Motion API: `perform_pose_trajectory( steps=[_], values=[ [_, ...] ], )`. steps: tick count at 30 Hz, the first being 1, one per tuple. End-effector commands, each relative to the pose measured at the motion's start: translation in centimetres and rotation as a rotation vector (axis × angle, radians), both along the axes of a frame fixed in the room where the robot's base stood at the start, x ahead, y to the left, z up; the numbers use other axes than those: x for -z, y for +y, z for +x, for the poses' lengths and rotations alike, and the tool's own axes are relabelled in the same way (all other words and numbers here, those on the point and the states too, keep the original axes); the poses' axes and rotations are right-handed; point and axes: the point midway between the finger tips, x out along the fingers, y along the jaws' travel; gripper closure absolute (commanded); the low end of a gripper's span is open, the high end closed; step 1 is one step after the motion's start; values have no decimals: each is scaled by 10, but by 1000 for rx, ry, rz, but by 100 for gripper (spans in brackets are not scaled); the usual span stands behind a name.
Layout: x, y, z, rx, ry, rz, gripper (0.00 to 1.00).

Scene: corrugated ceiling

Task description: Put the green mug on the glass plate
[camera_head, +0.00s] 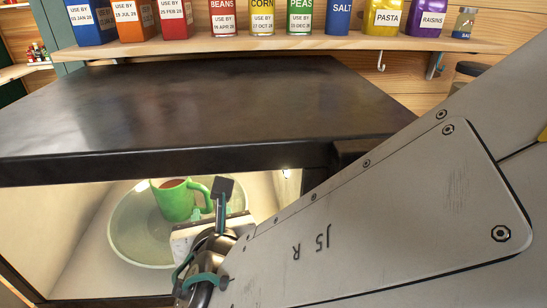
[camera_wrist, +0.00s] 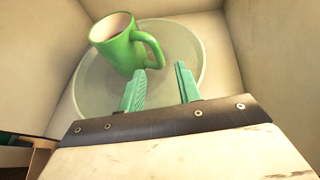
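The green mug (camera_head: 176,201) stands on the round glass plate (camera_head: 126,237) inside a pale-walled box-like space in the head view. Its handle points right, and brown contents show inside its rim. In the wrist view the mug (camera_wrist: 122,50) is at the plate's upper left, and the plate (camera_wrist: 92,93) spreads beneath it. My gripper (camera_wrist: 160,78) is open, its two green fingers apart with nothing between them. The left fingertip is just below the handle; I cannot tell whether they touch. In the head view my gripper (camera_head: 222,195) is right of the mug, partly hidden by my arm.
Pale walls (camera_wrist: 258,40) enclose the plate closely. A dark slab top (camera_head: 200,100) lies above the opening, with its front edge over the mug. A wooden shelf (camera_head: 280,42) with several labelled containers runs along the back. My arm hides the right side.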

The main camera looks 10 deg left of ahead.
Motion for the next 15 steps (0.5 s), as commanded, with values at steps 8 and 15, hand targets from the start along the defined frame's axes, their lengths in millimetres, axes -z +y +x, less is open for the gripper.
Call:
perform_pose_trajectory(
  steps=[8,15],
  values=[
    [0,-29,-52,-4,-1,0,66],
    [0,-38,-69,0,0,0,66]
  ],
)
